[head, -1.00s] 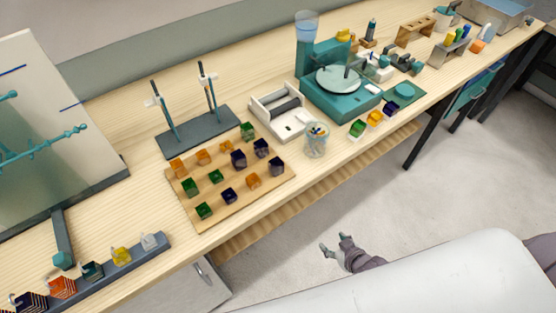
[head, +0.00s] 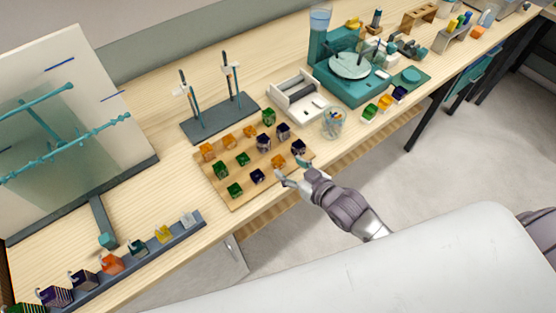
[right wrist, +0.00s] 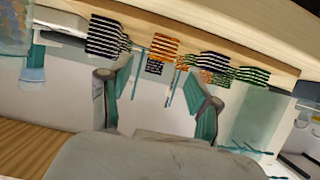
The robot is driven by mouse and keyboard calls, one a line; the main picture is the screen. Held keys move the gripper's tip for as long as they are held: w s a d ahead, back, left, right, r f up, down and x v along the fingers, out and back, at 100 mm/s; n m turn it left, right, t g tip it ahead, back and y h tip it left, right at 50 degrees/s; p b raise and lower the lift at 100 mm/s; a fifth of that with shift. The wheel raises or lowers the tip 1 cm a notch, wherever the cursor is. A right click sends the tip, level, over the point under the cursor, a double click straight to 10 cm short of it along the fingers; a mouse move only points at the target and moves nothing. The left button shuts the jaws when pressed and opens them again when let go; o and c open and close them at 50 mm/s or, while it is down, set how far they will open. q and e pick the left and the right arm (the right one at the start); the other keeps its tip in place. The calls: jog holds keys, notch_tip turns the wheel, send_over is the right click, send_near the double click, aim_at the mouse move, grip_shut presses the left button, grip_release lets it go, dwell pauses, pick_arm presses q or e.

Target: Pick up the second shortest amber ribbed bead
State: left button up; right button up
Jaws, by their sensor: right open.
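Several amber beads sit on the wooden board (head: 219,195) in the head view. One amber bead (head: 278,162) is at the front right, by my right gripper; three more (head: 207,151), (head: 229,141), (head: 250,131) line the back left edge. Their height differences are too small to tell. My right gripper (head: 292,171) is open and empty at the board's front right edge. In the right wrist view its fingers (right wrist: 160,92) are spread, with a striped amber bead (right wrist: 164,48) beyond them. My left gripper is not in view.
Green and dark beads (head: 257,176), (head: 298,147) stand close around the front amber one. A glass jar (head: 333,123) is right of the board, a grey stand (head: 220,119) behind it, a row of cubes on a grey rail (head: 150,262) at left.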

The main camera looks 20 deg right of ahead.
aim_at(282, 163)
jog(key=shift+w+a+f, duration=0.2)
jog(key=shift+w, duration=0.25)
jog(key=p+x, duration=0.1)
jog(key=x, duration=0.2)
jog(key=shift+w+f, duration=0.15)
jog(key=shift+f, duration=0.1)
jog(key=shift+w+a+f+p, duration=0.25)
jog(key=shift+w+p, duration=0.05)
jog(key=shift+w, duration=0.1)
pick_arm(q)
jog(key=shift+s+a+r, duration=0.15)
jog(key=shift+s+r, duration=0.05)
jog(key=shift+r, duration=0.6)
pick_arm(e)
jog(key=shift+s+d, duration=0.1)
jog(key=shift+c, duration=1)
grip_shut()
